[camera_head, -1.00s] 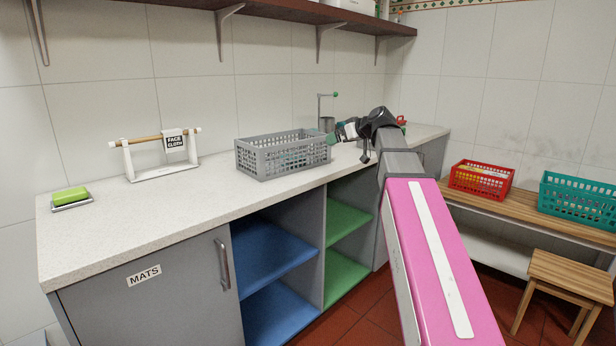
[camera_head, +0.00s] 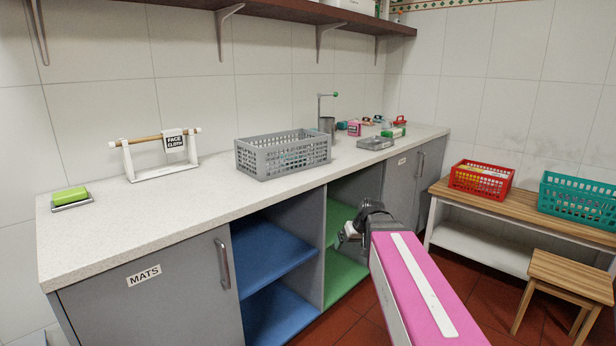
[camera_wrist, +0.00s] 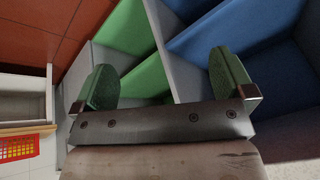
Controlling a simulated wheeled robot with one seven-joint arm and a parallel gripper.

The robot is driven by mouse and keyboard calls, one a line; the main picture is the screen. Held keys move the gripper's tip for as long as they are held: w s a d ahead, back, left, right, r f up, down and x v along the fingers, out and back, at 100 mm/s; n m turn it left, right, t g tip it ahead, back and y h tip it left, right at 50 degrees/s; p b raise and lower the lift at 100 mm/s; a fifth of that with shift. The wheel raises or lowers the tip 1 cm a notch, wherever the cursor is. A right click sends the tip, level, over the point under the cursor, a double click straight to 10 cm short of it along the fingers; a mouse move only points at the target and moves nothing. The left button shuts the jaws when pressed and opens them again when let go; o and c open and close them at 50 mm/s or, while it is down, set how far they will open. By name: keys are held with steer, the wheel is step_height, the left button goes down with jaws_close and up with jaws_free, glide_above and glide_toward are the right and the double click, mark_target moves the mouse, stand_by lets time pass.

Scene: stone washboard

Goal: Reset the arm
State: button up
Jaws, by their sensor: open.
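My gripper (camera_head: 350,232) is in front of the open shelves, below the counter top, at the end of my pink arm. In the wrist view my gripper (camera_wrist: 163,85) has its two green-padded fingers wide apart with nothing between them. Beyond the fingers lie the green shelf (camera_wrist: 135,50) and the blue shelf (camera_wrist: 225,40) of the cabinet. The green shelf also shows in the head view (camera_head: 342,270), partly hidden behind my gripper.
A grey basket (camera_head: 283,155) stands on the counter (camera_head: 190,205). A metal tray (camera_head: 375,143) and several small items lie at its far end. A wooden bench (camera_head: 520,210) with red and teal crates and a stool (camera_head: 560,280) stand at right.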

steer(key=s+d+f+m+g+h, duration=0.1)
steer(key=s+f, duration=0.5)
steer(key=f, duration=0.1)
steer(key=s+d+f+m+g+h, duration=0.1)
steer(key=s+d+f+g+h, duration=0.1)
steer(key=s+f, duration=0.5)
steer(key=shift+s+d+f+m+g, duration=0.2)
steer(key=shift+s+d+m+g, duration=0.05)
steer(key=shift+m+g, duration=0.05)
